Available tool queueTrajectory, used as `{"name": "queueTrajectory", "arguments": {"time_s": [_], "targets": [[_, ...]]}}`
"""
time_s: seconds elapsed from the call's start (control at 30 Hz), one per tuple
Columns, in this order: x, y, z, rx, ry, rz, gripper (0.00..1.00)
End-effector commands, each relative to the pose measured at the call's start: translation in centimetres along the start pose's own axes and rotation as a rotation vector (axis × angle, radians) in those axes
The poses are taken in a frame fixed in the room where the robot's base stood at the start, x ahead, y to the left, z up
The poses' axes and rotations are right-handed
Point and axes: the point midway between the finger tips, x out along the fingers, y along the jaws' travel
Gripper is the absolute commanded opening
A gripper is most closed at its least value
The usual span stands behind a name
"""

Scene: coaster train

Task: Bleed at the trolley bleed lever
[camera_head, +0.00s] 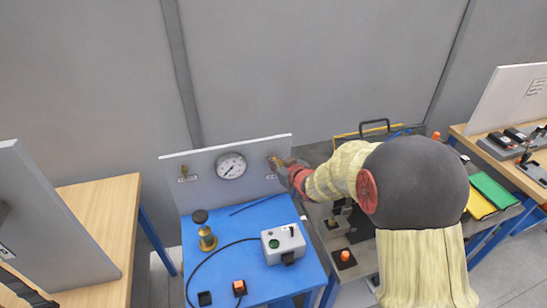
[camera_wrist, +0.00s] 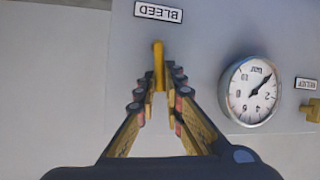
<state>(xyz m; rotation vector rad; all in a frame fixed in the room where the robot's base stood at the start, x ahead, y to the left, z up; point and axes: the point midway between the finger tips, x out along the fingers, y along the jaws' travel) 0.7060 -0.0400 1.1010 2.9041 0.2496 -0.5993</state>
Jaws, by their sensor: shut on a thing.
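The bleed lever (camera_wrist: 159,66) is a yellow bar on the grey panel, below an upside-down BLEED label (camera_wrist: 158,12) in the wrist view. My gripper (camera_wrist: 159,88) is shut on the lever, with a finger on each side of it. In the head view my gripper (camera_head: 283,168) reaches the right part of the white upright panel (camera_head: 253,150), and the lever is mostly hidden by it. A round pressure gauge (camera_head: 231,166) is mounted left of it on the panel; it also shows in the wrist view (camera_wrist: 250,90).
A second yellow lever (camera_head: 184,173) is at the panel's left; its label in the wrist view seems to read RELIEF. The blue tabletop (camera_head: 235,282) below holds a brass fitting with black knob (camera_head: 205,230) and a grey box (camera_head: 284,244). Wooden benches (camera_head: 105,205) stand at either side.

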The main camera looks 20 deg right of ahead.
Motion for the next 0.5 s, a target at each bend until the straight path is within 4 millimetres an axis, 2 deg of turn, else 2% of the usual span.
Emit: {"name": "queueTrajectory", "arguments": {"time_s": [0.5], "targets": [[-0.1, 0.83, 0.11, 0.131, 0.029, -0.052, 0.0]]}}
